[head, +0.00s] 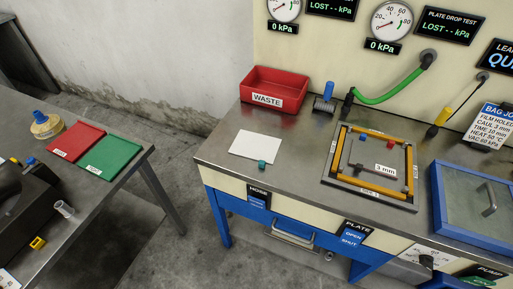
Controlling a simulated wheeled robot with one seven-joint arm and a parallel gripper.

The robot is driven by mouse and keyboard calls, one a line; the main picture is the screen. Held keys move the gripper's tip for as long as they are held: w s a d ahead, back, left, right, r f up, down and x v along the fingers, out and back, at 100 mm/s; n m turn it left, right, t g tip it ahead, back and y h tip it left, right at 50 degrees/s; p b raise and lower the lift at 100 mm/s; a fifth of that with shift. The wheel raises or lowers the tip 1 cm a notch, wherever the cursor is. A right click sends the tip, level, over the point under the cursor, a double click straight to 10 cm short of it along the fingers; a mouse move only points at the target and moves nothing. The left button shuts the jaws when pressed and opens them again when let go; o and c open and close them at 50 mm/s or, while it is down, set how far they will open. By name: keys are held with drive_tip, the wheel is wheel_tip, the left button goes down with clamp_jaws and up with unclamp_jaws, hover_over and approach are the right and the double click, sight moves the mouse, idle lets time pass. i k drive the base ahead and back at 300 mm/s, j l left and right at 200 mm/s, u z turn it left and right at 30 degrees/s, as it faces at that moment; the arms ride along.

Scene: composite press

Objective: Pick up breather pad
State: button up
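A white flat pad (256,147), which looks like the breather pad, lies flat on the left part of the steel bench (220,150). A small teal block (262,164) is at its front edge; I cannot tell whether it is fixed to the pad. Nothing covers the pad. My gripper is not in view.
A red waste bin (274,92) stands behind the pad. To the right are a yellow-edged frame (346,178), a green hose (405,90) and a blue lidded box (478,205). A side table with red (76,141) and green (110,155) mats stands left, across a floor gap.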

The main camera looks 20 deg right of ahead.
sight(264, 149)
drive_tip(key=i+j, duration=0.1)
drive_tip(key=j, duration=0.25)
drive_tip(key=i+j+u, duration=0.1)
drive_tip(key=j, duration=0.25)
drive_tip(key=i+j, duration=0.15)
drive_tip(key=j, duration=0.25)
drive_tip(key=i+j, duration=0.1)
drive_tip(key=j, duration=0.25)
drive_tip(key=i+j+u, duration=0.1)
drive_tip(key=j, duration=0.25)
